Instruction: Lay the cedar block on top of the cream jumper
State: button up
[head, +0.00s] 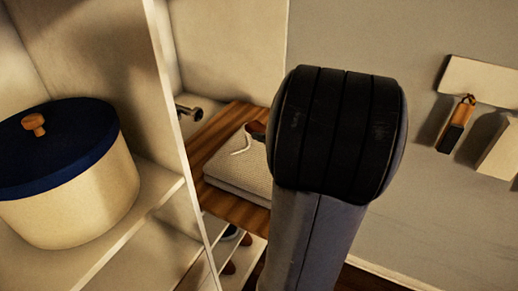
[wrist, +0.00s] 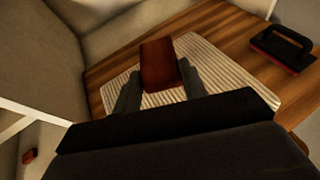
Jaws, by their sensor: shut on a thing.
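The cedar block (wrist: 160,64) is a reddish-brown piece between the two fingers of my gripper (wrist: 158,88) in the wrist view. My gripper is shut on it. The cream jumper (wrist: 220,76) is folded, pale and ribbed, and lies on a wooden shelf under the block and fingers. I cannot tell whether the block touches it. In the head view the jumper (head: 238,172) is partly hidden by my arm. A small brown bit of the block (head: 257,127) shows at the jumper's back edge, beside my arm; the fingers are hidden there.
The wooden shelf (head: 212,137) has bare boards around the jumper. A black-handled brush (wrist: 282,50) stands right of the jumper in the wrist view. A white upright panel (head: 178,120) borders the shelf at left. A cream round box with a navy lid (head: 75,205) stands beyond it.

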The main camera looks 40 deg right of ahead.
notch_tip(320, 180, down, 7)
jog(key=shift+r, duration=0.15)
jog(key=shift+b, duration=0.35)
jog(key=shift+f, duration=0.25)
jog(key=o, duration=0.9)
jog(key=shift+r, duration=0.1)
jog(key=shift+o, duration=0.2)
jog(key=shift+r, duration=0.1)
jog(key=shift+s+r, duration=0.1)
jog(key=shift+r, duration=0.1)
jog(key=v, duration=1.1)
jog(key=shift+s, duration=0.35)
jog(key=shift+o, duration=0.4)
jog(key=shift+r, duration=0.1)
